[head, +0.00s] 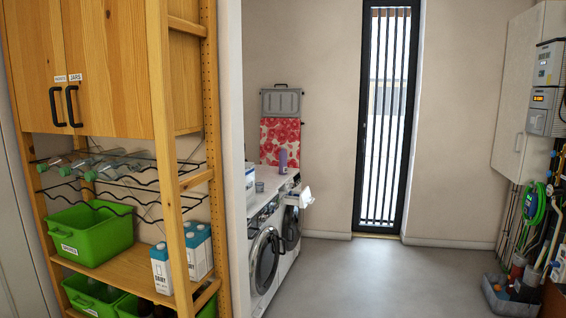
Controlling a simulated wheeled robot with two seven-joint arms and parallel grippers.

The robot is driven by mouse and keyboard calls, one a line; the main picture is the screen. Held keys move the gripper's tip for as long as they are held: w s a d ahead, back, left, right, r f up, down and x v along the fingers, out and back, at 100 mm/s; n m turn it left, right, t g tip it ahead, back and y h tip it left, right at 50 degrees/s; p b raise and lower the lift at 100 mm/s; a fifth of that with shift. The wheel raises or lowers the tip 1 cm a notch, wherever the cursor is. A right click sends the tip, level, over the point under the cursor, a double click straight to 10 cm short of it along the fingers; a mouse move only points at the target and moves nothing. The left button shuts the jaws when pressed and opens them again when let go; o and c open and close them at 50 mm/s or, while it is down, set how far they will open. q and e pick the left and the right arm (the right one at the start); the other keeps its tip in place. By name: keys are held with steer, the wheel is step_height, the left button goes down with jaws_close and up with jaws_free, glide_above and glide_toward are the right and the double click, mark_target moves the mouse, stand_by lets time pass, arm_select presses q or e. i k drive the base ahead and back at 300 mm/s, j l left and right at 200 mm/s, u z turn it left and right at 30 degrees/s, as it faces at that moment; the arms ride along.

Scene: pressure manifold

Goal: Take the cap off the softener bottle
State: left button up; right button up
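A purple bottle (283,161) stands upright on top of the white machines at the far side of the partition wall. It looks like the softener bottle, but its label and cap are too small to make out. A small bluish cup-like item (260,187) sits near it on the machine top. Neither of my grippers shows in the head view.
Two front-loading machines (266,262) stand beyond the partition; a drawer (299,196) sticks out. A wooden shelf (130,268) with green crates (92,236) and cartons (196,250) fills the left. Grey floor (375,275) is clear ahead. Pipes and a grey bin (508,300) stand at right.

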mark_target(282, 154)
steer(key=i+l+z, duration=0.3)
steer(key=i, duration=0.3)
steer(key=i+l+z, duration=0.3)
steer(key=i, duration=0.35)
steer(key=i+z, duration=0.3)
steer(key=i, duration=0.3)
steer(key=i+u, duration=0.1)
steer(key=i, duration=0.55)
steer(key=i+l+u, duration=0.1)
steer(key=i, duration=0.5)
steer(key=i+l+u, duration=0.1)
steer(key=i, duration=0.5)
steer(key=i+l, duration=0.05)
